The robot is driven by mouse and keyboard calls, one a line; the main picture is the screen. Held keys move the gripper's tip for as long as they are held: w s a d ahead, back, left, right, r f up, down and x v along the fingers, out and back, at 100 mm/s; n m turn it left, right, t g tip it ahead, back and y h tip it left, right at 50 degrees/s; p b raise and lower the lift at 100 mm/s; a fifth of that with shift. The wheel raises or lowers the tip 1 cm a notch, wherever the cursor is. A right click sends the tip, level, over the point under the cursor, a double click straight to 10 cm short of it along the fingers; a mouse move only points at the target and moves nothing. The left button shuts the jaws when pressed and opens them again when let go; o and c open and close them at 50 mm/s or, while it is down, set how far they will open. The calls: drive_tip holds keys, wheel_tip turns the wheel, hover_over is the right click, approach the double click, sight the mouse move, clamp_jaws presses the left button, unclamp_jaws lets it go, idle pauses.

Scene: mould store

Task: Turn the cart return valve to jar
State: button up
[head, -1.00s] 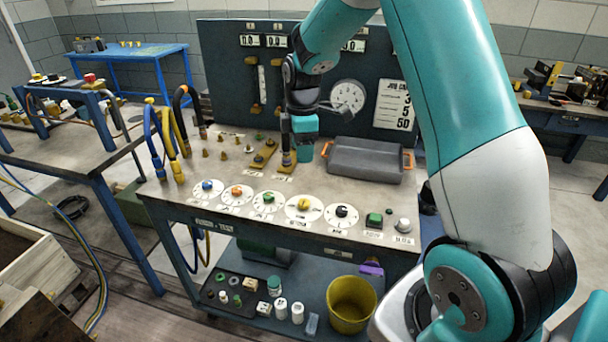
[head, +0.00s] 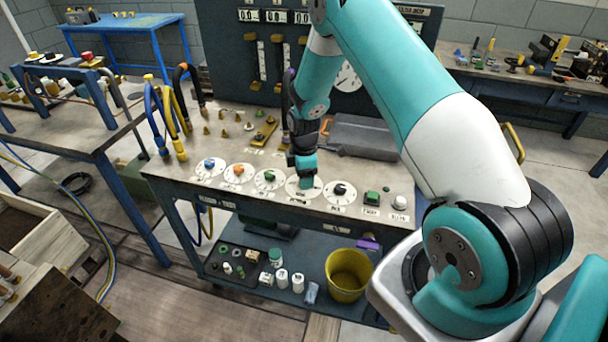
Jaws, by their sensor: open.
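A row of round white dials with coloured knobs runs along the front of the cart top: blue (head: 210,163), orange (head: 238,170), green (head: 269,176) and black (head: 340,189). Between green and black is another white dial (head: 291,188), whose yellow knob is hidden behind my gripper (head: 306,181). My gripper points down at this dial, its jaws open around or just above the knob; contact cannot be told. The dial labels are too small to read, so I cannot tell which one is the cart return valve.
A green button (head: 371,198) and a white knob (head: 399,202) are to the right. Blue and yellow hoses (head: 168,125) rise at the left. A yellow bucket (head: 348,275) stands below.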

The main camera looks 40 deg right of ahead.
drive_tip(key=shift+f, duration=0.55)
drive_tip(key=c, duration=0.9)
